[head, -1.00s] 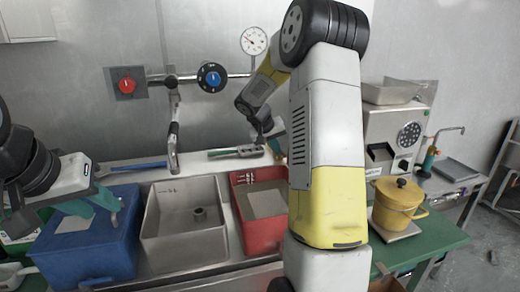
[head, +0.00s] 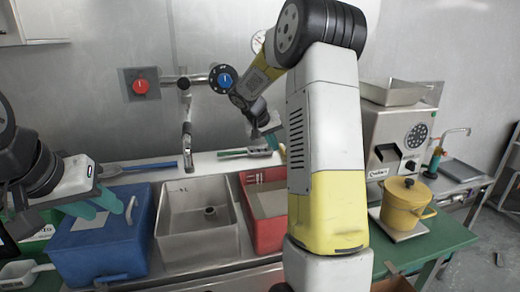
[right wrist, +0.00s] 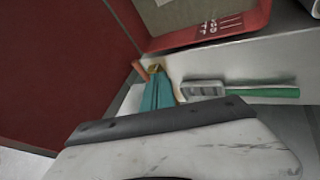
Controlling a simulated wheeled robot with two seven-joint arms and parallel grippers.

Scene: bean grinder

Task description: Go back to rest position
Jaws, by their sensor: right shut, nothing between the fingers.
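My right arm rises large through the middle of the head view and bends back at the top. Its gripper (head: 269,130) hangs with teal fingers near the back wall, above the ledge behind the sink. In the right wrist view, the right fingers (right wrist: 158,92) are shut and empty, close to a green-handled brush (right wrist: 235,91). My left gripper (head: 100,203) is at the left of the head view, with teal fingers in front of or over the blue box (head: 98,250). I cannot tell how wide they stand or whether they touch it.
A metal sink (head: 198,247) and a red bin (head: 249,208) stand in the middle. A faucet (head: 187,145) rises behind the sink. At right are a grey machine (head: 385,125) and a yellow pot (head: 404,207) on a green table (head: 445,238).

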